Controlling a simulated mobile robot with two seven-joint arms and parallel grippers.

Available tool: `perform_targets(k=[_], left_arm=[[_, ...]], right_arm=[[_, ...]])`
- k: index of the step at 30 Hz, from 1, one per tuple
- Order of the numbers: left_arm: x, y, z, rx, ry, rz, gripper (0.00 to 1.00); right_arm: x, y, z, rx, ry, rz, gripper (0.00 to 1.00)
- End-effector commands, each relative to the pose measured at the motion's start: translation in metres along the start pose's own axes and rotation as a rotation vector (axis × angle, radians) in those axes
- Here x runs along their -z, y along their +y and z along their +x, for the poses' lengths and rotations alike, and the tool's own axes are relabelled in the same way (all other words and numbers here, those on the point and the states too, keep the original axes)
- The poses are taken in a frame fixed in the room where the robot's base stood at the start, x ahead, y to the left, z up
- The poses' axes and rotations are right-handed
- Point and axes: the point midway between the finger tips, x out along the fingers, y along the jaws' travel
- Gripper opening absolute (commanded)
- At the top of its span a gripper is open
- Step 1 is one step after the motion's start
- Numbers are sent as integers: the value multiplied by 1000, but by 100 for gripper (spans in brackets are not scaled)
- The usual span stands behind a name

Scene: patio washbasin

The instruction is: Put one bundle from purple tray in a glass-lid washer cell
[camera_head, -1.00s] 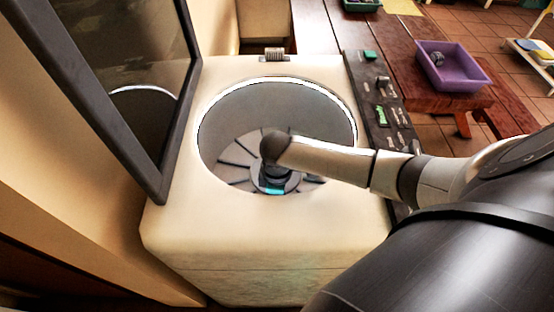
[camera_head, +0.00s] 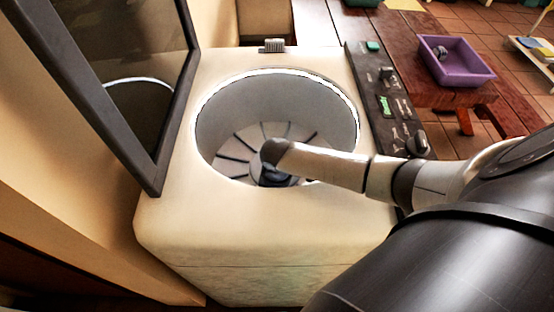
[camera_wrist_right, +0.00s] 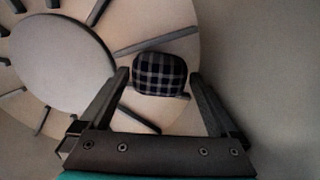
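The washer (camera_head: 265,225) has its glass lid (camera_head: 120,75) raised at the left. Its round drum (camera_head: 275,100) is open, with radial dividers on the floor. My right arm reaches into the drum, and the gripper is mostly hidden by the wrist in the head view. In the right wrist view my right gripper (camera_wrist_right: 159,76) is open, with a dark plaid bundle (camera_wrist_right: 160,72) between and just beyond its fingertips. The bundle lies at the drum floor beside a divider, with narrow gaps to both fingers. The purple tray (camera_head: 470,77) holds a grey-blue bundle (camera_head: 440,52). My left gripper is out of view.
A control panel (camera_head: 388,95) runs along the washer's right edge. The purple tray stands on a reddish wooden table (camera_head: 410,65) behind it. The drum wall (camera_wrist_right: 265,70) is close on the right in the wrist view.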

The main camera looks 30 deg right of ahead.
Motion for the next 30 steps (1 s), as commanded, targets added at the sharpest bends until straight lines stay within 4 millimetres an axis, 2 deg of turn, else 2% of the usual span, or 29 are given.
perform_targets(k=[7, 11, 14, 24, 30], left_arm=[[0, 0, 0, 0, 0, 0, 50], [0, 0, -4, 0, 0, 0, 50], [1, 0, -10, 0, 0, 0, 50], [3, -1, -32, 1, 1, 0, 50], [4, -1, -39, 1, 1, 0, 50]], right_arm=[[0, 0, 0, 1, -1, 0, 100], [0, 0, -9, 0, 1, -1, 100], [0, 0, -25, -1, 2, -2, 100], [0, 1, -107, -3, 2, -3, 100], [0, 1, -140, -1, 2, -1, 100]])
